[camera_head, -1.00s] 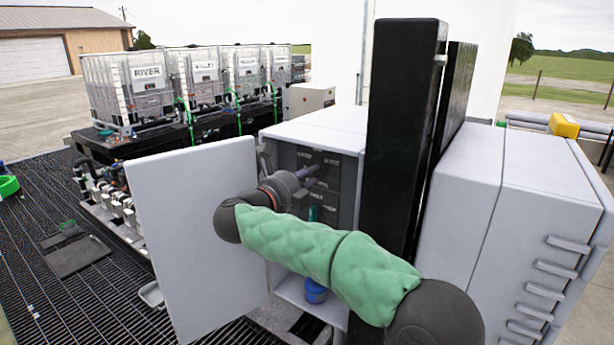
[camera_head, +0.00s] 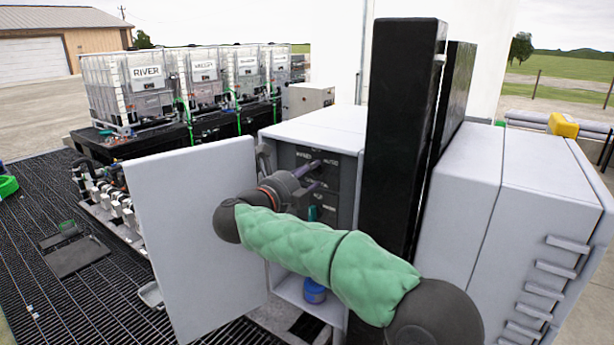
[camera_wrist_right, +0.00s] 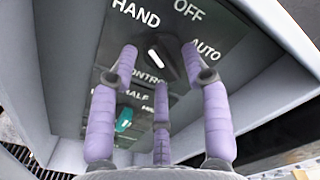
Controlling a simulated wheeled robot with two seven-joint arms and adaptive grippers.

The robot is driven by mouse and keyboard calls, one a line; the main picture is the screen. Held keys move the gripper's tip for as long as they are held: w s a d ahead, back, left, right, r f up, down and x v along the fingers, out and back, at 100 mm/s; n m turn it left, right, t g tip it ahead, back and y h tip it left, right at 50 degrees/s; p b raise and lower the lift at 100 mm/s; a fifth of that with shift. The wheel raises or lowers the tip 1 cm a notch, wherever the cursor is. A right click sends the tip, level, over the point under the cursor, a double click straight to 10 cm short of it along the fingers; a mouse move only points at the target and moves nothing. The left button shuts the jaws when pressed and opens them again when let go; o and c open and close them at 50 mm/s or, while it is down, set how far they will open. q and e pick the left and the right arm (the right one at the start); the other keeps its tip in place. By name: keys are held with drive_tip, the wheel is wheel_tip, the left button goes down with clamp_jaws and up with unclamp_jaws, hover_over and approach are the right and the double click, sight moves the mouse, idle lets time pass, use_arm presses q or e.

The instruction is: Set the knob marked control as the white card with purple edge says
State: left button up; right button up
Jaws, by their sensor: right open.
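The control knob (camera_wrist_right: 163,58) is black with a white pointer mark and sits on a dark panel in the right wrist view. HAND is printed at its upper left, OFF above and AUTO at its right; CONTROL is below, partly covered. The pointer appears turned toward HAND. My right gripper (camera_wrist_right: 160,72) is open, its three purple fingers spread around the knob; contact is not clear. In the head view my right gripper (camera_head: 306,178) reaches into the open cabinet (camera_head: 315,128). No white card with purple edge is visible. My left gripper is out of view.
A teal knob (camera_wrist_right: 124,119) is below the control knob. The cabinet door (camera_head: 195,225) stands open left of my arm. A blue item (camera_head: 315,291) is at the cabinet's bottom. A black post (camera_head: 400,130) rises close on the right. Labelled totes (camera_head: 148,72) stand behind.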

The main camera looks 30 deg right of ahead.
drive_tip(key=shift+a, duration=0.1)
drive_tip(key=v, duration=1.2)
